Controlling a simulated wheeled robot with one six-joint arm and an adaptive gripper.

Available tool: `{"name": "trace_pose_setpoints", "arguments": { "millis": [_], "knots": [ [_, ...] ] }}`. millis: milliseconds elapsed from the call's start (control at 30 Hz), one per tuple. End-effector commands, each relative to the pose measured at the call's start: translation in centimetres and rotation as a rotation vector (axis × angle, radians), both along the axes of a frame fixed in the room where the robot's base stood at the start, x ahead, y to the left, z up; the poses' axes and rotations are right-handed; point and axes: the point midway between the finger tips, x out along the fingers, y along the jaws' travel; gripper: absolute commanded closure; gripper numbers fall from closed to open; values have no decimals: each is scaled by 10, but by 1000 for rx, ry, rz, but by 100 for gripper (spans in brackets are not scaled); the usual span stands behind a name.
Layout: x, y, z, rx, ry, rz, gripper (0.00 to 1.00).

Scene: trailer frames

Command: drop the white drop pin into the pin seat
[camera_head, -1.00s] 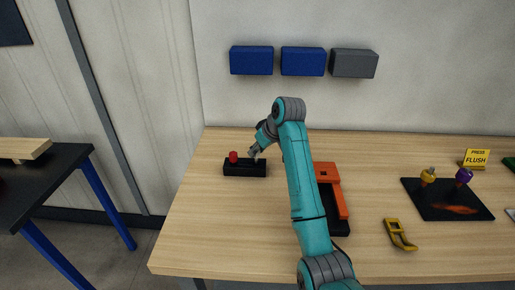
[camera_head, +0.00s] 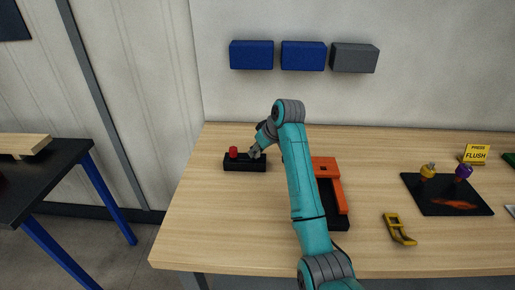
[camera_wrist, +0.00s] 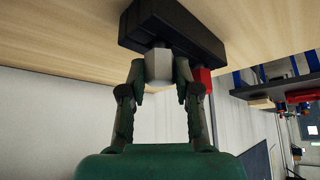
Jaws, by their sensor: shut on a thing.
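My gripper (camera_wrist: 160,78) is shut on the white drop pin (camera_wrist: 158,66), which shows as a pale faceted body between the two fingers in the wrist view. The pin's far end is right at the face of a long black block (camera_wrist: 185,30). I cannot tell if it is inside a hole there. In the head view my gripper (camera_head: 255,153) is low over the right end of this black block (camera_head: 244,166). The pin itself is hidden there. A red pin (camera_head: 233,152) stands at the block's left end. I cannot tell for sure which part is the pin seat.
An orange frame (camera_head: 328,170) on a black base stands right of my arm. A yellow bracket (camera_head: 399,230) lies near the front. A black mat (camera_head: 440,206) with yellow and purple knobs is at the right. The table left of the block is clear.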

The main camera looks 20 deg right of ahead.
Motion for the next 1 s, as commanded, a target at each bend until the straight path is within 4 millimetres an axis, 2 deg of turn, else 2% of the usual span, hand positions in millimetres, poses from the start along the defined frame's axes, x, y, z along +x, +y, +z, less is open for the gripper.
{"name": "trace_pose_setpoints", "arguments": {
  "millis": [33,100,133,400,567,1000],
  "knots": [
    [0,0,0,0,-1,0,61],
    [0,0,0,0,-1,0,43],
    [0,0,0,0,-1,0,39],
    [0,0,0,0,0,0,39],
    [-4,-3,9,1,-3,-1,39],
    [-43,-23,76,0,-3,-1,39]
  ]
}}
